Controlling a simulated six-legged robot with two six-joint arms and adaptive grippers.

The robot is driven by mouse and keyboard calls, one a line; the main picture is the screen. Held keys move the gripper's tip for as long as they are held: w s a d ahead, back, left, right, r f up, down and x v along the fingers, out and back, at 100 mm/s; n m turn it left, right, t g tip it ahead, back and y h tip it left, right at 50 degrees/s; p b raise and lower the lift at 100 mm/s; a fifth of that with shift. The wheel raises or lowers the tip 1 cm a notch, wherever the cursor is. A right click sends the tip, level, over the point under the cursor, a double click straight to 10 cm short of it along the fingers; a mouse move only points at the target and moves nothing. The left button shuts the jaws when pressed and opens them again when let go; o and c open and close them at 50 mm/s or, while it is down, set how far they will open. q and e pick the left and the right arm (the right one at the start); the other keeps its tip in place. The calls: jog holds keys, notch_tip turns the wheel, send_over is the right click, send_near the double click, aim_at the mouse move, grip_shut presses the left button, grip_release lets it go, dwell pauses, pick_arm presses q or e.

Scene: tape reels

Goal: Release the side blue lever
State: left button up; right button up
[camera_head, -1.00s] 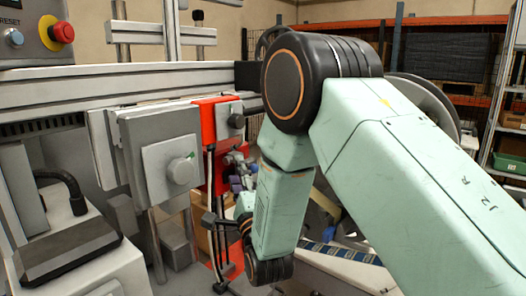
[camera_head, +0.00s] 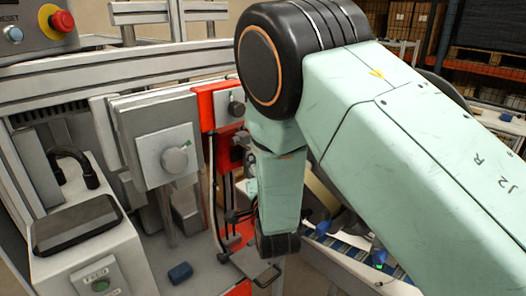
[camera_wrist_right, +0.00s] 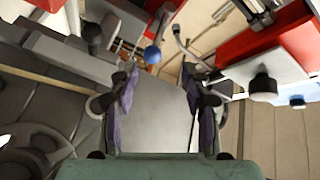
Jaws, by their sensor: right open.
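A small blue ball-shaped knob (camera_wrist_right: 152,54), which looks like the lever's end, shows just above the middle of the right wrist view. My right gripper (camera_wrist_right: 160,84) is open, its two purple-padded fingers apart with nothing held between them. The knob appears beyond the fingertips, nearer the left finger in that view, and apart from them. In the head view my right arm hangs in front of the machine's right side and hides most of the gripper and whatever lies behind it. I cannot make out the lever there. My left gripper is not in view.
A red bracket (camera_head: 207,108) and a grey plate with a round knob (camera_head: 175,160) stand left of my arm. A red part with a black knob (camera_wrist_right: 263,88) is close on the right finger's side.

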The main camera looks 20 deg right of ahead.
aim_at(248, 148)
jog(key=shift+n+g, duration=0.3)
jog(key=shift+n, duration=0.1)
jog(key=x, duration=0.6)
jog(key=shift+w+d+f+p, duration=0.3)
jog(key=shift+d+p, duration=0.05)
jog(key=shift+p, duration=0.05)
jog(key=shift+w+d, duration=0.3)
jog(key=shift+d, duration=0.05)
jog(key=shift+w+a, duration=0.25)
jog(key=shift+s+d, duration=0.1)
jog(key=shift+d, duration=0.15)
jog(key=c, duration=0.5)
jog(key=shift+a, duration=0.15)
grip_shut()
